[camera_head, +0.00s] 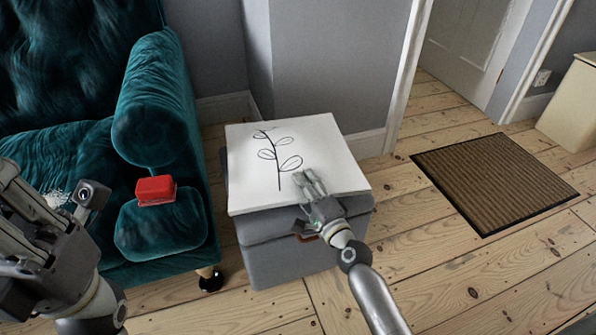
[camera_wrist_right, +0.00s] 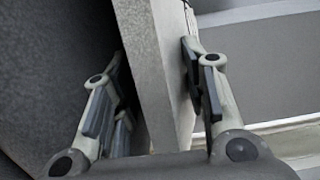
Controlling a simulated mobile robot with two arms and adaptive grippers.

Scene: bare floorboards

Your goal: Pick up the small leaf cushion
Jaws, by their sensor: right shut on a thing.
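The small leaf cushion (camera_head: 240,190) is a flat white square with a black leaf sprig. It lies on top of a grey storage box (camera_head: 290,260) in the head view. My right gripper (camera_head: 311,183) is at its front right edge, shut on the cushion. In the right wrist view the cushion's pale edge (camera_wrist_right: 160,75) stands between the two fingers of the right gripper (camera_wrist_right: 153,62). My left gripper (camera_head: 22,215) is at the far left, away from the cushion; its fingertips are partly cut off by the frame.
Grey walls are behind. A brown doormat (camera_head: 495,180) lies on the right, with open floorboards (camera_head: 470,270) around it. A cream box (camera_head: 575,110) stands far right.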

